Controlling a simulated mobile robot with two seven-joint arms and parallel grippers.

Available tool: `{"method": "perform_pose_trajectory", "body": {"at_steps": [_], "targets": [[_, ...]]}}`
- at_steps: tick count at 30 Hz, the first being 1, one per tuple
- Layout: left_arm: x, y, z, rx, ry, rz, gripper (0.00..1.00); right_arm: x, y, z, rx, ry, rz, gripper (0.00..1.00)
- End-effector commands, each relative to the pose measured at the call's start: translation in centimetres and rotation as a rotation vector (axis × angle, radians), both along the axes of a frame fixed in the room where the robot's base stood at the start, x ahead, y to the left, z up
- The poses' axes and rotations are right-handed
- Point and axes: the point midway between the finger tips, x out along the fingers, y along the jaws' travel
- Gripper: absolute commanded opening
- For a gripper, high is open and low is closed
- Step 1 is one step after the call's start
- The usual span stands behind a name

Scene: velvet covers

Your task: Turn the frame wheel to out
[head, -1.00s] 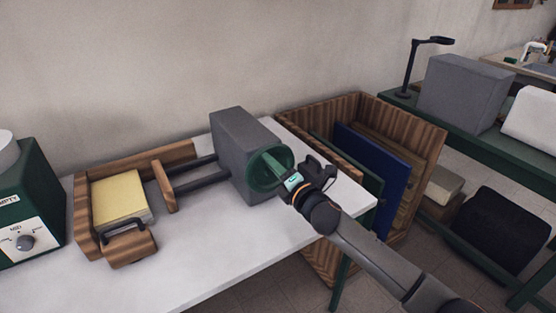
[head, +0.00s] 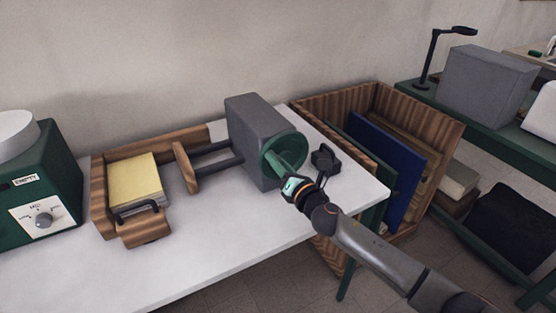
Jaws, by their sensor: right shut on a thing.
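The frame wheel (head: 296,146) is a green disc on the right face of a grey block (head: 257,120). A lighter green bar runs across it towards my right gripper (head: 292,182). My right gripper is at the lower end of this bar and is shut on the wheel. Its fingertips are small and partly hidden in the view. Two dark rods (head: 217,163) join the grey block to a wooden frame (head: 112,205) that holds a yellow pad (head: 134,182). I see no readable mark for "out". My left gripper is not in view.
A small black object (head: 325,160) stands on the white table (head: 225,245) just right of the wheel. A green machine with a dial (head: 40,185) stands at left. A wooden crate (head: 410,120) with upright panels stands beyond the table's right edge. The front of the table is clear.

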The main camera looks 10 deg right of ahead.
Motion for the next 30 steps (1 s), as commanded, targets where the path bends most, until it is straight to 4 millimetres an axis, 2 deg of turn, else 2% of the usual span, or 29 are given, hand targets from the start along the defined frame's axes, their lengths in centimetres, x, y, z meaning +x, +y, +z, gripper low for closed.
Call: {"method": "perform_pose_trajectory", "body": {"at_steps": [11, 12, 20, 30], "targets": [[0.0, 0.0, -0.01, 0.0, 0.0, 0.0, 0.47, -0.06, 0.07, -0.18, -0.01, -0.001, 0.002, 0.0], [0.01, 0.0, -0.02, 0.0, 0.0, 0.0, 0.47, -0.06, 0.09, -0.18, -0.01, -0.001, 0.002, 0.27], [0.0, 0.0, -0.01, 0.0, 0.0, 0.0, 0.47, -0.04, 0.05, -0.13, -0.008, -0.001, 0.001, 0.56], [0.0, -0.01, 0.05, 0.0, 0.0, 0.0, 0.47, -0.37, -0.14, -0.11, -0.008, -0.001, 0.0, 0.56]]}}
